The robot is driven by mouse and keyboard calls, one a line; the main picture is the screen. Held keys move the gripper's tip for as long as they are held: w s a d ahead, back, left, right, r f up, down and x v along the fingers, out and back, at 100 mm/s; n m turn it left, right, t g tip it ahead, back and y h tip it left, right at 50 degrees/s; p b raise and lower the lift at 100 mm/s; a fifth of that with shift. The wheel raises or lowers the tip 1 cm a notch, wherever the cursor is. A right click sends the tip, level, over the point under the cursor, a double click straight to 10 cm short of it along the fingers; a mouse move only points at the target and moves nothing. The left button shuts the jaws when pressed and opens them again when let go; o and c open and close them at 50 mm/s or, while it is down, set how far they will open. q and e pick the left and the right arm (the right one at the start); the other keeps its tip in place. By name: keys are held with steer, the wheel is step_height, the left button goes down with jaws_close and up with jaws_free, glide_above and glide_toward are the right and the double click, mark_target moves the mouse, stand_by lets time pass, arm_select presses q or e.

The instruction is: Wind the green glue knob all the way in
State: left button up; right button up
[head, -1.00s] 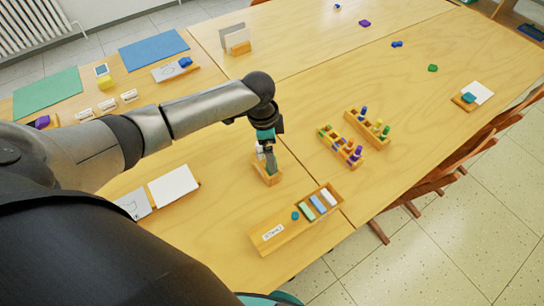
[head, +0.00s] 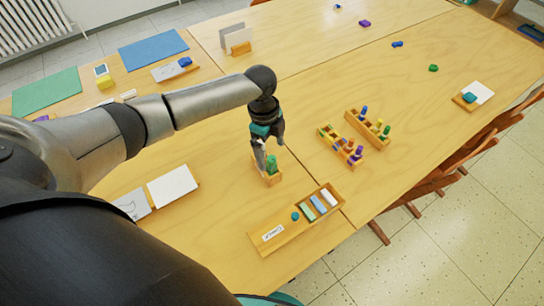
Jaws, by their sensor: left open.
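A small wooden holder (head: 271,181) stands on the table near the middle of the head view. A green glue piece (head: 271,164) stands upright in it, with a whitish part beside it partly hidden by a finger. My left gripper (head: 267,150) points down right at the top of the green piece, with its fingers apart. One finger hangs on the left of the green piece; I cannot tell whether it touches. The knob's exact setting is too small to tell. My right gripper does not show.
A wooden tray (head: 267,239) with chalk-like sticks lies in front of the holder. Two wooden racks with coloured pegs (head: 382,134) stand to the right. White cards (head: 172,186) lie to the left. The table beyond the racks is mostly clear.

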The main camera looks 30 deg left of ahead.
arm_select(q)
steer(key=shift+f+b, duration=0.75)
steer(key=shift+f, duration=0.4)
stand_by(0.4)
steer(key=c, duration=1.4)
steer(key=shift+c, duration=0.2)
